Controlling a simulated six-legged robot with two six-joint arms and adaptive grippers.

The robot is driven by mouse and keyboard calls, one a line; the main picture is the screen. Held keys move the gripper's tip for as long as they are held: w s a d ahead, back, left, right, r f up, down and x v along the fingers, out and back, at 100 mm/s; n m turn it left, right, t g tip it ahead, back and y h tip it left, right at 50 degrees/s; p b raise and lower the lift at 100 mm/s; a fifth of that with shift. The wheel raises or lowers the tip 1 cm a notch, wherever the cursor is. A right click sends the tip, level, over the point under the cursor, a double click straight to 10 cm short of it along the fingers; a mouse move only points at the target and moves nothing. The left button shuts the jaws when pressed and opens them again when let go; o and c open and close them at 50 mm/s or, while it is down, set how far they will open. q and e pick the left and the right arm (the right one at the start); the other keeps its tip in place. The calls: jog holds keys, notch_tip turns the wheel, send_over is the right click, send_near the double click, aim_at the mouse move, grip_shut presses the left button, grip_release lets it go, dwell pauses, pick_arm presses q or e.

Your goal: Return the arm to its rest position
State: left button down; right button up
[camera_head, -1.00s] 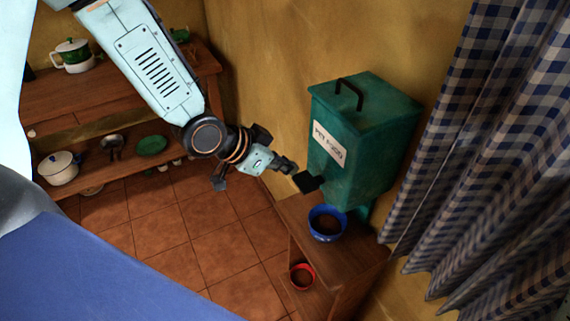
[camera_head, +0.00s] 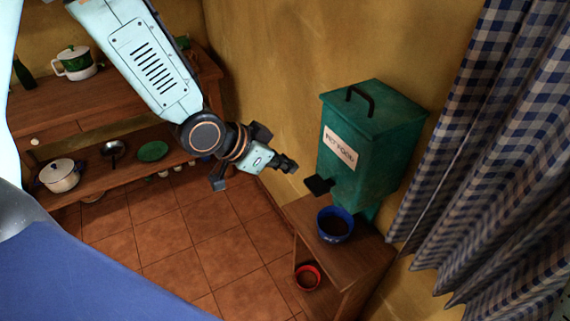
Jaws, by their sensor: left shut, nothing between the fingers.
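My left arm comes in from the upper left, and my left gripper (camera_head: 287,164) is near the middle of the view. It is shut and empty, a little to the left of the green pet food dispenser (camera_head: 371,143) and apart from it. The dispenser has a black handle on its lid, a white label and a black lever (camera_head: 318,185) at its lower front. A blue bowl (camera_head: 335,225) with brown contents stands below it on a wooden stand. My right gripper is not in view.
A red bowl (camera_head: 307,277) sits low in the wooden stand (camera_head: 365,263). A checked curtain (camera_head: 470,150) hangs at the right. Wooden shelves (camera_head: 60,108) at the left hold a white pot (camera_head: 60,176), a green plate (camera_head: 152,151) and other kitchenware. The tiled floor between is clear.

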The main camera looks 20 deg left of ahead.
pick_arm(q)
jog(key=s+a+f+n+g+y+b, duration=0.1)
jog(key=s+f+n+g+b, duration=0.1)
jog(key=s+f+b, duration=0.6)
jog(key=s+a+f+n+g+y+b, duration=0.1)
jog(key=s+f+b, duration=0.8)
jog(key=f, duration=1.3)
jog(key=s+a+f+n+g+y+b, duration=0.1)
jog(key=s+f+n+g+y+b, duration=0.2)
jog(key=s+f+b, duration=0.5)
jog(key=s+f+n+g, duration=0.1)
jog(key=s+f, duration=0.3)
jog(key=f, duration=0.4)
jog(key=shift+s+n, duration=0.25)
jog(key=shift+n, duration=0.15)
jog(key=shift+a, duration=0.15)
